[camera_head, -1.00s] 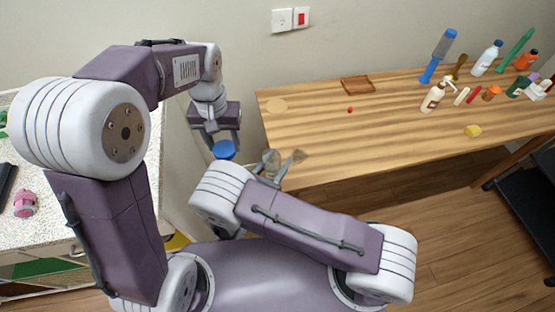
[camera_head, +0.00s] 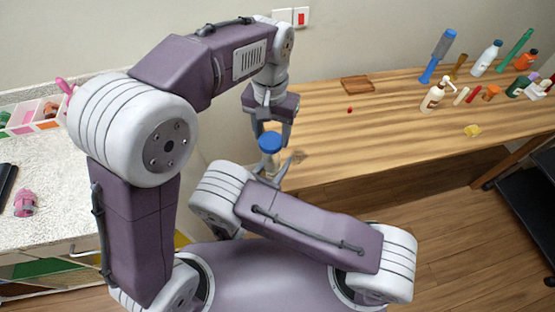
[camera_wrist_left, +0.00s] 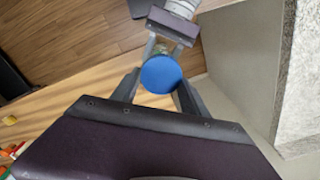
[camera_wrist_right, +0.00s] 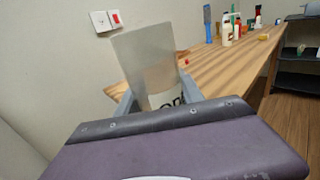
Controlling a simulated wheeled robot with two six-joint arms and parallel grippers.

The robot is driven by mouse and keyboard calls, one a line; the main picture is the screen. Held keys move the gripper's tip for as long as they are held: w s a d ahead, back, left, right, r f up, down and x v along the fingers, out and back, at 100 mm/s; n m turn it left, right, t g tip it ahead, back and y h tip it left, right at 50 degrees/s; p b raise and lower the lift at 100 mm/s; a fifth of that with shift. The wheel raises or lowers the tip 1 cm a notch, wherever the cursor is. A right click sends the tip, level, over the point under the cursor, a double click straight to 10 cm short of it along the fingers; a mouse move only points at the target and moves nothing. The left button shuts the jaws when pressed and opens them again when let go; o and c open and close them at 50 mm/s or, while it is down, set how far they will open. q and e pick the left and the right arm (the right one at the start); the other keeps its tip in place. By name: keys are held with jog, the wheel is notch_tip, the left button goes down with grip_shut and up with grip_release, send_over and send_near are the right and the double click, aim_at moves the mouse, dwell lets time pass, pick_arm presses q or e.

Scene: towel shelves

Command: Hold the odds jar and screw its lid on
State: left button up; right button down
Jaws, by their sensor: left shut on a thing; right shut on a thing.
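The blue lid (camera_head: 270,141) is between the fingers of my left gripper (camera_head: 270,134), which is shut on it. The lid also fills the space between those fingers in the left wrist view (camera_wrist_left: 160,74). The jar (camera_head: 269,161) stands directly below the lid, roughly upright, held by my right gripper (camera_head: 275,172), which is shut on it. In the right wrist view a pale label with part of a dark word shows on the jar (camera_wrist_right: 163,97). I cannot tell whether lid and jar rim touch; the lid hides the rim from above.
The wooden table (camera_head: 350,130) behind the grippers has a wide clear area. A brown tray (camera_head: 357,84) and a small red thing (camera_head: 350,109) lie on it. Several bottles and tools stand at the right. A speckled white counter (camera_head: 50,175) is at the left.

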aim_at(272, 168)
pick_arm(q)
jog(key=shift+f, duration=1.65)
jog(key=shift+f, duration=0.85)
jog(key=shift+f, duration=0.6)
